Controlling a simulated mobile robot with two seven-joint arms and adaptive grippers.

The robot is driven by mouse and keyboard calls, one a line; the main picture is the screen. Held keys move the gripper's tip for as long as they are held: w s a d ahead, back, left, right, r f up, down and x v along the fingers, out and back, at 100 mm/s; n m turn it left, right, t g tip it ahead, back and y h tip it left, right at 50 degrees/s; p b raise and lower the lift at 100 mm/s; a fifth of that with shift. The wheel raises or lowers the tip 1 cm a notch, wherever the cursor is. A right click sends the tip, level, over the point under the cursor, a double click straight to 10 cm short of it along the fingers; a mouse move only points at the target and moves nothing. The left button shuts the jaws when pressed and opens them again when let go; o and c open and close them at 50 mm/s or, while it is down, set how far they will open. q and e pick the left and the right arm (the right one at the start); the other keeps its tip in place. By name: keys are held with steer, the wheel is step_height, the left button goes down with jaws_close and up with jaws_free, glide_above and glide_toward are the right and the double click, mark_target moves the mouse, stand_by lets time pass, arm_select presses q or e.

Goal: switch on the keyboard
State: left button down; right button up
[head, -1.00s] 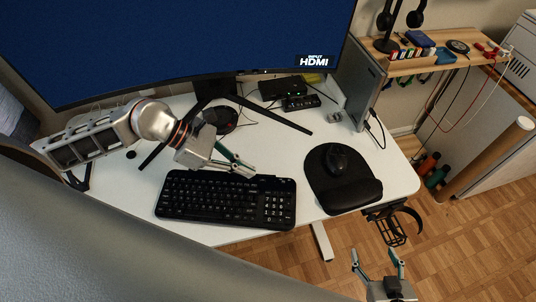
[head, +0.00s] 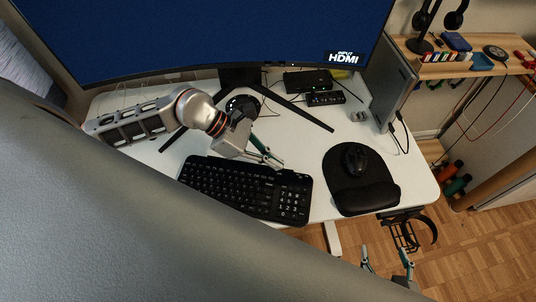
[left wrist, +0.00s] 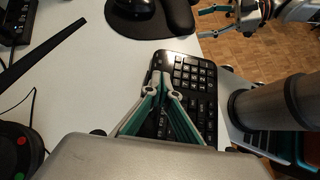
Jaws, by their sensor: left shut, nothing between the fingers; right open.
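The black keyboard (head: 230,189) lies on the white desk, its number pad at the right end. My left gripper (head: 281,165) is shut and empty, with its tips at the keyboard's back edge near the number pad. In the left wrist view the shut fingertips (left wrist: 161,76) overlap the keyboard (left wrist: 191,72) beside the number pad. I cannot tell whether they touch it. A power switch cannot be made out; the fingers cover part of that edge. My right gripper (head: 385,252) is open and empty, low in front of the desk, and also shows in the left wrist view (left wrist: 217,23).
A mouse (head: 355,158) sits on a black mouse pad (head: 366,199) right of the keyboard. The monitor (head: 200,35) and its stand leg (head: 300,115) are behind. A black box (head: 307,80) and a small remote-like device (head: 325,98) lie at the back. Bare desk lies between keyboard and pad.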

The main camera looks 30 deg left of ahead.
mark_target(307, 179)
arm_select(q)
steer(key=shift+x, duration=2.8)
steer(key=shift+w+d+r+p, duration=0.1)
steer(key=shift+w+d+p, duration=0.1)
steer(key=shift+d, duration=0.2)
steer(key=shift+w+d+r+p, duration=0.1)
steer(key=shift+d+p, duration=0.05)
steer(key=shift+d, duration=0.2)
steer(key=shift+d+f, duration=0.1)
steer(key=shift+d, duration=0.25)
